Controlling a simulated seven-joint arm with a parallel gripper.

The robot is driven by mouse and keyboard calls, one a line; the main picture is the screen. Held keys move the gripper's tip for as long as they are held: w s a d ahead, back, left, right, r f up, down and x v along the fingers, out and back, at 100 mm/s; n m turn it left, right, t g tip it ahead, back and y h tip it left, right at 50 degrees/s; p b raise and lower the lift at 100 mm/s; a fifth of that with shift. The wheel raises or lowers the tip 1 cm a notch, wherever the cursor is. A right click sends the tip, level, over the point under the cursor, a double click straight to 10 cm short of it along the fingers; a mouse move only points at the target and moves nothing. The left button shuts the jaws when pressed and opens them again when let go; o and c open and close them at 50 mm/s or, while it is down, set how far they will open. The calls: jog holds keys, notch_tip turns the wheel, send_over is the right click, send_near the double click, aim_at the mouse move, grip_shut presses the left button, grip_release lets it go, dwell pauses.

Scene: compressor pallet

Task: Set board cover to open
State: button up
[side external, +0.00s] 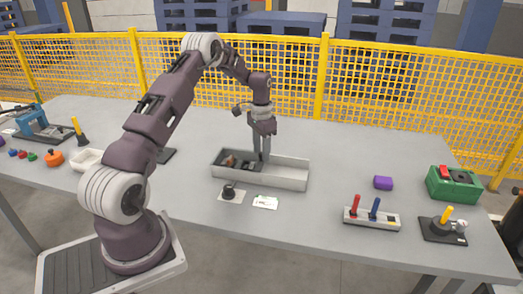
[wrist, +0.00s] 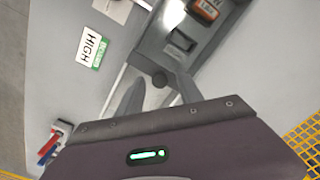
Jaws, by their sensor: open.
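A long grey open-topped box (side external: 290,181) stands mid-table in the side external view. Dark parts fill its left half, and its right half looks bare and light. I cannot tell for sure which part is the board cover. My gripper (side external: 262,159) points down at the middle of the box.
A HIGH card (side external: 265,202) and a dark knob on a plate (side external: 229,193) lie in front of the box. A yellow mesh fence (side external: 400,90) stands behind.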

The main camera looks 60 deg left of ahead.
grip_shut()
dwell(1.4)
